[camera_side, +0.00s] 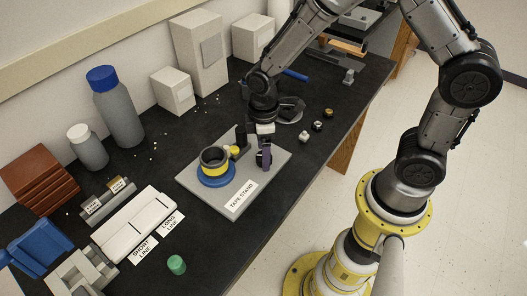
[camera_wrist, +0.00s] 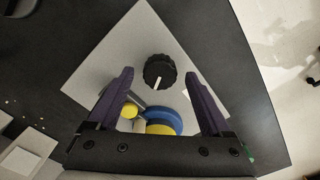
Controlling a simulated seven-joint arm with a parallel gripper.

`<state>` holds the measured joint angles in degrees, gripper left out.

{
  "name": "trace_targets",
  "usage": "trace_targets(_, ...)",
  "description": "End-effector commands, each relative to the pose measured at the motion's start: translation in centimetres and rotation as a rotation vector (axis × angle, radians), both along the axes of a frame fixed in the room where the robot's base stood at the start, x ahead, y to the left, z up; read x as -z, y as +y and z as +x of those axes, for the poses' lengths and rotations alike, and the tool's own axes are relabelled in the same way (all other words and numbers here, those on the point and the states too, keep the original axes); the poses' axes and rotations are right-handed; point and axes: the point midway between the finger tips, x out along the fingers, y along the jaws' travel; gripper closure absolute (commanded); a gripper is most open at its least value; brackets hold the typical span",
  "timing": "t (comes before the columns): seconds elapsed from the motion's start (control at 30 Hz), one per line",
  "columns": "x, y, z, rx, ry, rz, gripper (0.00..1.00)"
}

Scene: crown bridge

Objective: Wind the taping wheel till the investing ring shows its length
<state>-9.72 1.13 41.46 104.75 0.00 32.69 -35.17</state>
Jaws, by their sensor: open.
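The tape stand (camera_side: 207,197) is a light grey plate on the black bench. On it a dark grey ring (camera_side: 213,156) with a yellow band sits on a blue disc (camera_side: 215,180). A small yellow piece (camera_side: 234,151) is beside the ring. In the wrist view a black knurled knob with a white mark, apparently the taping wheel (camera_wrist: 159,72), stands on the plate. The blue disc (camera_wrist: 165,117) and yellow parts show below it. My gripper (camera_side: 264,158) is open above the plate, its purple fingers apart on either side of the knob in the wrist view. The gripper hides the knob in the side view.
White blocks (camera_side: 132,222) labelled LONG LINE and SHORT LINE lie left of the stand. A green cylinder (camera_side: 176,264) is near the front edge. Bottles (camera_side: 117,115), a brown stack (camera_side: 40,181) and white boxes (camera_side: 200,55) stand at the back. Small pieces (camera_side: 316,126) lie to the right.

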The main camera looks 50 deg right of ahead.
Motion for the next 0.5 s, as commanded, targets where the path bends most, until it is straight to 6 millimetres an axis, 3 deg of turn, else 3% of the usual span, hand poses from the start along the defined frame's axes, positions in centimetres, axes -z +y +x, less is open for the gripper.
trace_targets(0.37, 0.66, 0.01, 0.02, 0.000, -0.001, 0.000, 0.17)
trace_targets(0.5, 0.64, 0.01, 0.02, 0.000, -0.001, 0.000, 0.39)
